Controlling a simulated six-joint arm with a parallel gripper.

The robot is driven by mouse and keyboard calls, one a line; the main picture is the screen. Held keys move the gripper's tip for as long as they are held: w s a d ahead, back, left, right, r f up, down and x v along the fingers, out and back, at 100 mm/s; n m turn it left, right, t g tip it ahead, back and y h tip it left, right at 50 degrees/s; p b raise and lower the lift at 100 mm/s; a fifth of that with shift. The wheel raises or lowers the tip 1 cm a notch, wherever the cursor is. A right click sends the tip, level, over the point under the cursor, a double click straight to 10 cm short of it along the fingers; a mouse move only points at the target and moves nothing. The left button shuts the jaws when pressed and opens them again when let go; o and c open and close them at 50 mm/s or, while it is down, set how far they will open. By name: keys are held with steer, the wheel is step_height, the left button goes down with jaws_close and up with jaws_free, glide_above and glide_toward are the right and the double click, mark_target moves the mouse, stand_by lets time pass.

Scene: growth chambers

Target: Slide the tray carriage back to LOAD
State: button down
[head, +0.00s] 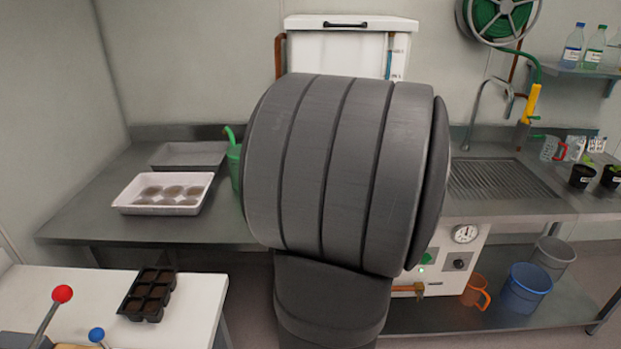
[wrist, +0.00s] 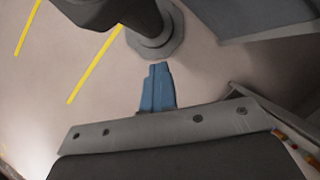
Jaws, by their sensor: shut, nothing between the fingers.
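I cannot make out the tray carriage or a LOAD mark in either view. My own dark grey arm link fills the middle of the head view and hides what lies behind it. My gripper (wrist: 158,88) shows in the wrist view as two blue fingers pressed together, shut and empty. The fingers point toward a pale floor and a dark round column foot. My gripper is not visible in the head view, so its place relative to the carriage cannot be told.
A white tray with round cells (head: 160,210) and a grey tray (head: 188,147) sit on the left counter. A black cell tray (head: 149,293) lies on the white table, near a red-knobbed lever (head: 62,294) and a blue-knobbed lever (head: 96,334).

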steer(key=shift+d, duration=0.1)
stand_by(0.3)
steer(key=d, duration=1.6)
steer(key=shift+d, duration=0.2)
stand_by(0.7)
stand_by(0.3)
steer(key=c, duration=1.2)
jaws_free()
steer(key=shift+o, duration=0.2)
steer(key=shift+r, duration=0.15)
step_height(320, 180, up, 8)
